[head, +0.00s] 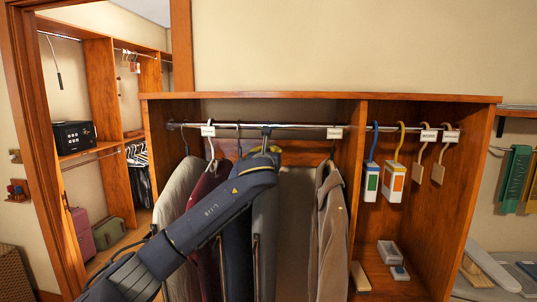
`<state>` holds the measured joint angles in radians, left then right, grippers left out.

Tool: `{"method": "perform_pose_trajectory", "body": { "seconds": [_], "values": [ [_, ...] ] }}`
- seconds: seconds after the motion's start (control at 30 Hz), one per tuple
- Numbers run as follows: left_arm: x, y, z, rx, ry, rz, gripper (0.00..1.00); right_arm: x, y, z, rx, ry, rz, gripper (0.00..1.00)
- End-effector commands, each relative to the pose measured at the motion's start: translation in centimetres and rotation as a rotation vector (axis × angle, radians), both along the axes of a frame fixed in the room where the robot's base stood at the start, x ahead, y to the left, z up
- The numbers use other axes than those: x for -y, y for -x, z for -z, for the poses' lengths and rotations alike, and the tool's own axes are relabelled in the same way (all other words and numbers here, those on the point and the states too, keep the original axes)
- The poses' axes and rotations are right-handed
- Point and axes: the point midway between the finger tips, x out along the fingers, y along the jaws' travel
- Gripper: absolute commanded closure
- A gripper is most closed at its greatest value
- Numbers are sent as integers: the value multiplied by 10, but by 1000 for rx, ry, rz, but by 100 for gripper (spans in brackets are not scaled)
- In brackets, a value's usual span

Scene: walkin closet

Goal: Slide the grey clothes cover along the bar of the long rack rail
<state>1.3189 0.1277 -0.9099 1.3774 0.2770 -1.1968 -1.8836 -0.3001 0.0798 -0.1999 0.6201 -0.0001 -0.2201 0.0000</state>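The long rack rail (295,126) runs across the wide left bay of the wooden cabinet. Several garments and covers hang from it. A slate-grey clothes cover (267,225) hangs near the middle, partly behind my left arm, with a zip line down its front. My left gripper (268,147) is up at the cover's hook, just below the rail. The arm hides its fingers, so I cannot tell whether they grip the hook. My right gripper is out of view.
A maroon garment (206,225) and a navy one (237,255) hang left of the cover. A brown coat (331,230) hangs to the right, near a white rail tag (334,133). A wooden divider (352,165) bounds the bay.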

Motion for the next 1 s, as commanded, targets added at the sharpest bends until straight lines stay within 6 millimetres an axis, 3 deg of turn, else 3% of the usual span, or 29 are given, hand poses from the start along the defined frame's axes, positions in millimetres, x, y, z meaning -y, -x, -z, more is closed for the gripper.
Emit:
{"method": "perform_pose_trajectory", "body": {
  "seconds": [1.0],
  "values": [
    [2, 1, -5, 2, 0, 1, 100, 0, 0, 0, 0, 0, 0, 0]
  ]
}}
